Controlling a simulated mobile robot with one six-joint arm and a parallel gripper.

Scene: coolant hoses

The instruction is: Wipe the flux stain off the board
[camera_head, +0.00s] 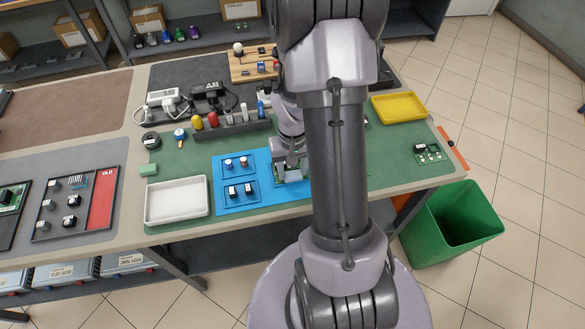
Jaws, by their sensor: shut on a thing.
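A green circuit board (294,174) lies on the blue mat (235,203), mostly hidden behind my arm and gripper. I cannot make out a flux stain on its visible part. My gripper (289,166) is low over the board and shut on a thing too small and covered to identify. I cannot tell whether that thing touches the board. A second green board (429,153) lies at the right of the bench.
Small blue trays (237,190) with parts sit left of the board. A white tray (177,201) stands further left, a yellow tray (398,107) at the back right. A rack of coloured tools (230,128) stands behind. A green bin (453,224) is on the floor.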

